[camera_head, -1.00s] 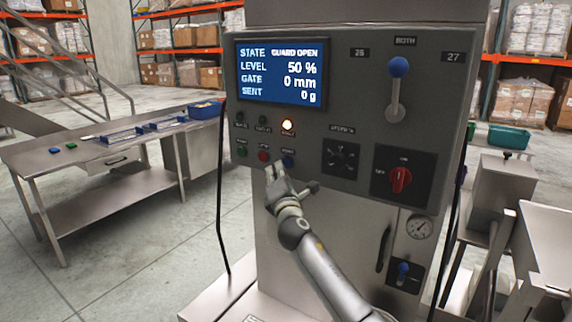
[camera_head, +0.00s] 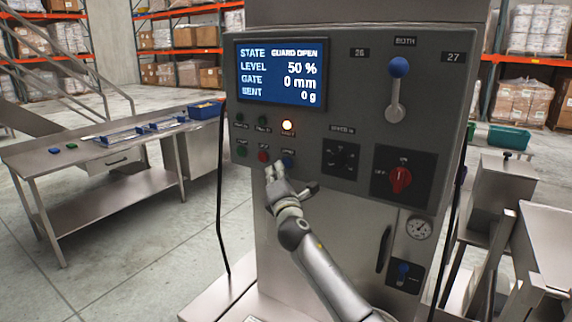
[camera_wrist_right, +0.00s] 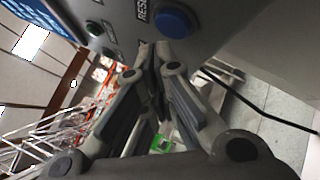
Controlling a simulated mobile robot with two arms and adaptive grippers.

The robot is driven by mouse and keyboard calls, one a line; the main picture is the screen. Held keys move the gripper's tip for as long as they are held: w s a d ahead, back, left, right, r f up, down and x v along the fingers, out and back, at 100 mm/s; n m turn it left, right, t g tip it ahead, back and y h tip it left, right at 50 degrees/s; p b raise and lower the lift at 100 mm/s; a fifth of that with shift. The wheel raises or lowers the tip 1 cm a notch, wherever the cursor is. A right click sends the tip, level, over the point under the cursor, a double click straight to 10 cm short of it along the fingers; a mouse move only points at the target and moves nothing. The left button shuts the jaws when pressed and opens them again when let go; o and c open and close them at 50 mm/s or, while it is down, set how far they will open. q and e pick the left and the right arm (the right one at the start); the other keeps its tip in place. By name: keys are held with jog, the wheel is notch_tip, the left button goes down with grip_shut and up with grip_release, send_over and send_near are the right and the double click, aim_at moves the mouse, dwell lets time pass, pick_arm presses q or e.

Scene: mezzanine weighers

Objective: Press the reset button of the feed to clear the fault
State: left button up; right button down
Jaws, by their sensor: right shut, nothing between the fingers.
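The blue reset button (camera_head: 288,161) is at the right end of the lower button row on the grey control panel (camera_head: 345,115). It shows large in the right wrist view (camera_wrist_right: 175,20), beside a partly cut-off label starting "RES". My right gripper (camera_head: 273,167) is shut and empty, with its fingertips just below and left of the blue button. In the wrist view the closed fingertips (camera_wrist_right: 153,48) are close to the button but appear apart from it. The screen (camera_head: 281,71) reads "GUARD OPEN", and an amber lamp (camera_head: 287,125) is lit. My left gripper is out of view.
A red button (camera_head: 263,156) and a green button (camera_head: 242,150) sit left of the blue one. A black knob (camera_head: 342,158), a red rotary switch (camera_head: 400,180) and a blue-knobbed lever (camera_head: 397,88) are to its right. A steel table (camera_head: 80,150) stands at left.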

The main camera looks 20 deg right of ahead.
jog(key=shift+w+d, duration=0.25)
jog(key=shift+d, duration=0.1)
jog(key=shift+w+d, duration=0.25)
jog(key=shift+d, duration=0.1)
dwell(0.8)
jog(key=shift+a, duration=0.1)
jog(key=shift+s+a, duration=0.55)
jog(key=shift+a, duration=0.05)
jog(key=shift+s+a+p, duration=0.4)
jog(key=shift+s+a, duration=0.35)
jog(key=shift+a, duration=0.25)
jog(key=shift+s+a+p, duration=0.4)
jog(key=shift+s+a, duration=0.35)
jog(key=shift+a, duration=0.2)
